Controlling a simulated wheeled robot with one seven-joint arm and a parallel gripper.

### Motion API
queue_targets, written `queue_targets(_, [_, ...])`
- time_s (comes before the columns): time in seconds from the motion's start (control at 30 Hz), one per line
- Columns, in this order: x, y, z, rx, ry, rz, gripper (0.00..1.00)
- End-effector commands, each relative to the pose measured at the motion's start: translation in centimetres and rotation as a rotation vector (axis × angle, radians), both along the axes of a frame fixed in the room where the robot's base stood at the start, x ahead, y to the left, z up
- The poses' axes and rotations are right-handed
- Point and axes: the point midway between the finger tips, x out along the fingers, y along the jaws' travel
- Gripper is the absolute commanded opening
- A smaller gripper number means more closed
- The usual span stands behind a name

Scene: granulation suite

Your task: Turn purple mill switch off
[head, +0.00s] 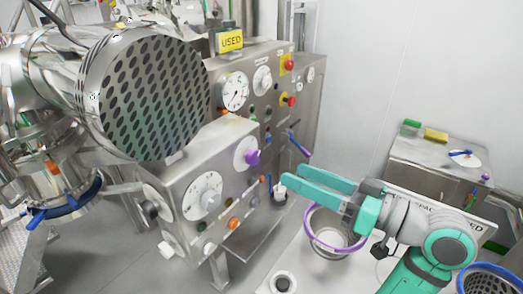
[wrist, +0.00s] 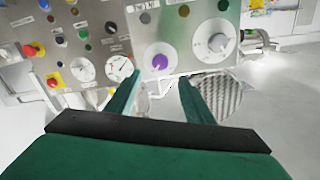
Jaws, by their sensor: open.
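The purple mill switch (head: 252,157) is a round purple knob on a white dial, on the upper right of the steel control box's front. It also shows in the wrist view (wrist: 160,62), framed just beyond and between my fingertips. My gripper (head: 291,175), teal, reaches in from the right with its two fingers apart and empty. It also shows in the wrist view (wrist: 159,77). In the head view the fingertips are to the right of the knob and apart from it. I cannot tell which way the knob is set.
A larger grey knob on a white dial (head: 209,200) is left of the purple one, with small coloured buttons below. A panel behind has gauges and a red emergency button (head: 290,65). A purple-rimmed bowl (head: 312,243) stands below my gripper. A perforated drum (head: 150,95) overhangs the box.

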Motion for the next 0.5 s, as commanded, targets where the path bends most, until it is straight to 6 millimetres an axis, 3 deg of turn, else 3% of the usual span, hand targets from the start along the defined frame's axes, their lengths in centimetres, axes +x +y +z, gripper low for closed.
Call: queue_targets(0.5, [4.7,6.6,0.0,-0.001,0.001,0.003,0.48])
